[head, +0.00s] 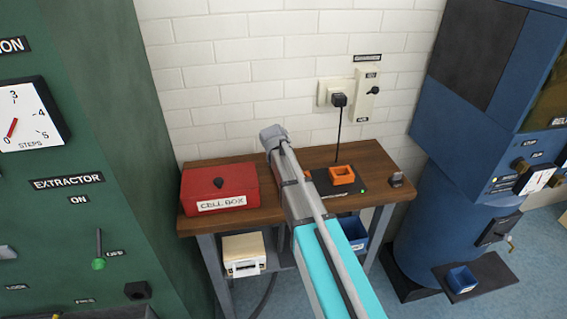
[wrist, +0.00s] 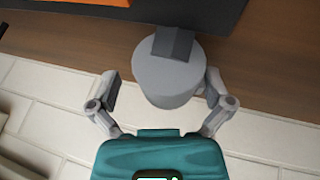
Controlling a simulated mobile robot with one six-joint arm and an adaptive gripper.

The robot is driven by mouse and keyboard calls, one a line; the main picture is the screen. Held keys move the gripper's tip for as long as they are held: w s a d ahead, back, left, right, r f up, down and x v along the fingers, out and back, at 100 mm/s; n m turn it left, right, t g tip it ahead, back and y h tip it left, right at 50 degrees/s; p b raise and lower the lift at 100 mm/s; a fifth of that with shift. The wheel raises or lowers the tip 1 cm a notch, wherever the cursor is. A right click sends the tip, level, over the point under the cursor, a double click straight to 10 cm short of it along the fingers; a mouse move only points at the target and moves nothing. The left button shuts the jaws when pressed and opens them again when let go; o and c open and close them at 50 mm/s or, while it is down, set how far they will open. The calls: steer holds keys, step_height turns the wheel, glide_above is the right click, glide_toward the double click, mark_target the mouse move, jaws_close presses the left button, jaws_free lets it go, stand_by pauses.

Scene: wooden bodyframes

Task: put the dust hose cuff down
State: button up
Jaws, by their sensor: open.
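The dust hose cuff appears to be the grey round piece (wrist: 168,80) with a darker grey block at its far side, in the wrist view. My gripper (wrist: 161,90) is open, with one finger on each side of this piece. A gap shows at the left finger; the right finger is very close to it, and I cannot tell whether they touch. The piece overlaps the table's wall-side edge in this view, and its underside is hidden. In the head view my arm hides the fingers and the piece.
The wooden table (head: 268,216) stands against a white brick wall. A black cord (head: 339,130) runs down from a wall plug.

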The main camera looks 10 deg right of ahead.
steer(key=shift+r, duration=0.1)
steer(key=p+v, duration=1.1)
steer(key=v, duration=0.1)
stand_by(0.4)
steer(key=shift+s, duration=0.1)
steer(key=shift+s, duration=0.1)
stand_by(0.5)
steer(key=s+d+f+g+y, duration=0.2)
steer(key=s+g+y, duration=0.1)
steer(key=s, duration=2.1)
steer(key=shift+d+m+g, duration=0.2)
steer(key=shift+m+g, duration=0.1)
steer(key=shift+g, duration=0.4)
steer(key=w+r+t+p, duration=0.2)
steer(key=w+r+t, duration=0.1)
steer(key=w, duration=2)
steer(key=shift+w+r+t, duration=0.25)
steer(key=shift+w+t, duration=0.1)
steer(key=shift+t, duration=0.45)
